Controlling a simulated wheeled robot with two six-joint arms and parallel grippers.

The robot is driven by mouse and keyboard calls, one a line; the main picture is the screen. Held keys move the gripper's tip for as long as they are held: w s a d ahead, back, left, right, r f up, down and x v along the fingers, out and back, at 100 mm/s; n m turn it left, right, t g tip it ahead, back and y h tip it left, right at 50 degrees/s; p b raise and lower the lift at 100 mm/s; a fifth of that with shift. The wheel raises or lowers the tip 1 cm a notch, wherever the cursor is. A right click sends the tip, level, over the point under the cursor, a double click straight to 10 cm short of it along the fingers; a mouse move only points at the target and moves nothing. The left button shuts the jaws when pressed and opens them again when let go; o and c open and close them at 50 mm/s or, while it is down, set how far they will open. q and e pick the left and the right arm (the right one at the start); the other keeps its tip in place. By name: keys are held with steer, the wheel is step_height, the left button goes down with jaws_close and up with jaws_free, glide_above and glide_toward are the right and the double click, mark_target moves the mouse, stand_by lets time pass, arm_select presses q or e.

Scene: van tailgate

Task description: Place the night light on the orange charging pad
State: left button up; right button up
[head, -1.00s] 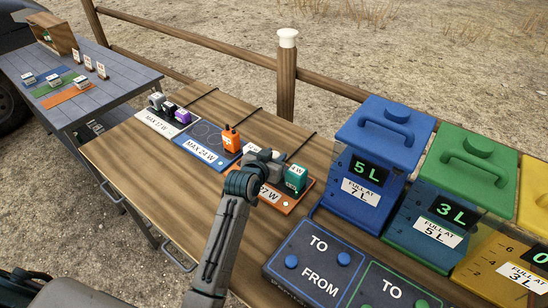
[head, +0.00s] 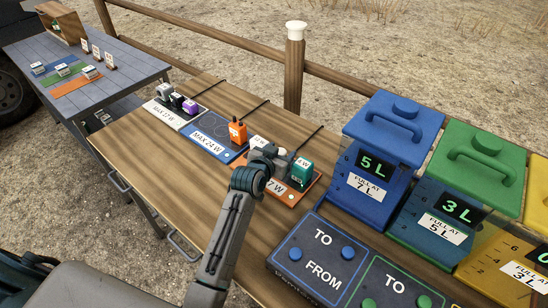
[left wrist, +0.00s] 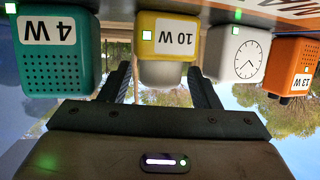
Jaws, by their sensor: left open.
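The night light (left wrist: 167,45) appears to be the yellow block marked 10 W with a pale dome, in the left wrist view, which looks upside down. My left gripper (left wrist: 161,80) is open, with one finger on each side of it; I cannot tell whether they touch it. In the head view my left gripper (head: 274,157) is over the orange charging pad (head: 291,201) and mostly hides the night light. The teal 4 W block (head: 301,173) stands on the pad to the right, and a white clock block (head: 258,142) is to the left. My right gripper is not in view.
A blue pad (head: 213,127) beside it bears an orange 13 W block (head: 238,132). A white pad (head: 166,115) with several devices lies farther left. A blue 5 L container (head: 365,195) and a TO/FROM panel (head: 292,268) stand right.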

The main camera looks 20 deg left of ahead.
arm_select(q)
steer(key=b+v, duration=0.1)
steer(key=v, duration=1)
steer(key=shift+s, duration=0.35)
